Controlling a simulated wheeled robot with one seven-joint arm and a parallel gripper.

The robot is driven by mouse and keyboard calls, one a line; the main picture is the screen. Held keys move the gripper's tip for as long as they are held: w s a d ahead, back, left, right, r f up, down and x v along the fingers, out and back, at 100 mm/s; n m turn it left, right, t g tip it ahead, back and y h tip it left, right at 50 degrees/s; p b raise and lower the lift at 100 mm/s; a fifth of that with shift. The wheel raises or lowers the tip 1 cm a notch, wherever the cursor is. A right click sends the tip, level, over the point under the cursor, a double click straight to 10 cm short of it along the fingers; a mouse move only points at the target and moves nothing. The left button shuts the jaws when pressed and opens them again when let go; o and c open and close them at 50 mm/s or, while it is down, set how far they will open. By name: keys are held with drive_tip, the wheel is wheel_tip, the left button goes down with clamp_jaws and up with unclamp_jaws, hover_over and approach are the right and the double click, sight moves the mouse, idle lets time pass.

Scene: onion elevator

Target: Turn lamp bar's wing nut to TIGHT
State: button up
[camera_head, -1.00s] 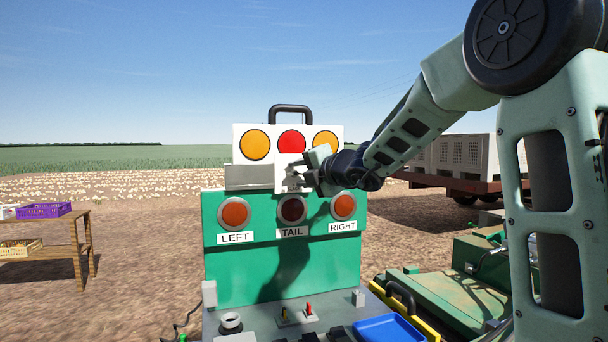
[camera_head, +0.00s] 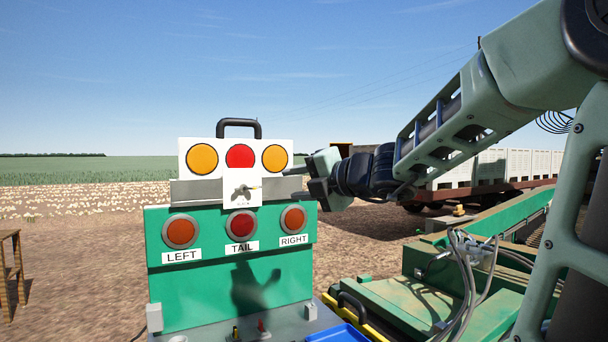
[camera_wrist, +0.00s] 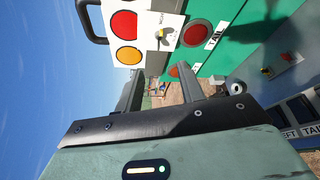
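The lamp bar (camera_head: 222,190) is a white and grey panel with two amber lamps, a red one between them and a black handle on top. Its small wing nut (camera_head: 242,189) sits on the white plate below the red lamp, wings roughly level. The lettering beneath it is too small to read. The wing nut also shows in the wrist view (camera_wrist: 161,34), near the top. My gripper (camera_head: 297,183) is to the right of the lamp bar, clear of the wing nut. In the wrist view its two fingers (camera_wrist: 161,70) are apart, with nothing between them.
The green box (camera_head: 230,282) below carries lamps marked LEFT, TAIL and RIGHT. A blue tray (camera_head: 338,334) lies at its front right. Green machinery with cables (camera_head: 455,270) stands to the right. A trailer of pale crates (camera_head: 500,170) is behind. A wooden table (camera_head: 14,270) is at far left.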

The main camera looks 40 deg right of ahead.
drive_tip(key=shift+s+d+r+p, duration=0.1)
drive_tip(key=shift+s+r+p, duration=0.05)
drive_tip(key=shift+s+p, duration=0.65)
drive_tip(key=s+a+f+n+g+y+b, duration=0.25)
drive_tip(key=a+f+n+g, duration=0.25)
drive_tip(key=a+f+n, duration=0.6)
drive_tip(key=s+a+f+n+g+y+b, duration=0.25)
drive_tip(key=a+f+n+g, duration=0.5)
drive_tip(key=a+n, duration=0.6)
drive_tip(key=s+a+f+n+g+h+b, duration=0.1)
drive_tip(key=s+f+n, duration=0.7)
drive_tip(key=n, duration=0.8)
drive_tip(key=s+a+f+n+g+h+b, duration=0.2)
drive_tip(key=s+f+n, duration=0.6)
drive_tip(key=n, duration=0.8)
drive_tip(key=a+f+g+h, duration=0.1)
drive_tip(key=a+h, duration=0.1)
drive_tip(key=a, duration=0.1)
drive_tip(key=shift+s+a+f+h, duration=0.2)
drive_tip(key=shift+s+h, duration=0.1)
drive_tip(key=shift+h, duration=0.1)
